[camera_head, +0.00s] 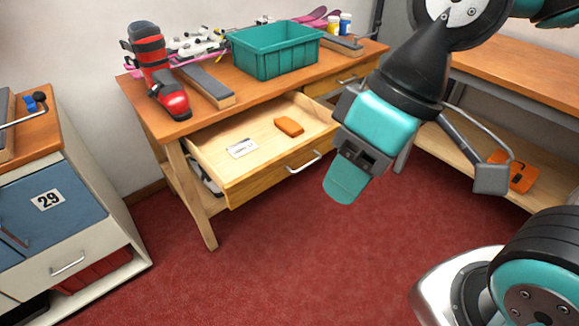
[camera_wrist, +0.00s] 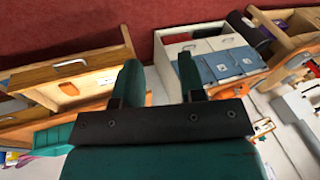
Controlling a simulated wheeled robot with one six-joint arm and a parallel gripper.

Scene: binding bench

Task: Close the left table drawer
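The left table drawer (camera_head: 262,175) is pulled out from under the wooden table (camera_head: 140,97). A white card (camera_head: 242,148) and an orange block (camera_head: 289,126) lie inside it. Its metal handle (camera_head: 304,163) is on the front panel. In the wrist view, the drawer (camera_wrist: 95,59) shows at the left with its handle (camera_wrist: 71,62). My gripper (camera_head: 345,184) is right of the drawer front in the head view, apart from the handle. In the wrist view my gripper (camera_wrist: 160,75) has its two teal fingers apart with nothing between them.
A teal bin (camera_head: 275,52) and a red-and-black ski boot (camera_head: 158,75) stand on the table. A right drawer (camera_head: 345,80) looks shut, partly hidden by my arm. A cabinet marked 29 (camera_head: 55,215) stands at left, another bench (camera_head: 520,75) at right. Red floor ahead is clear.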

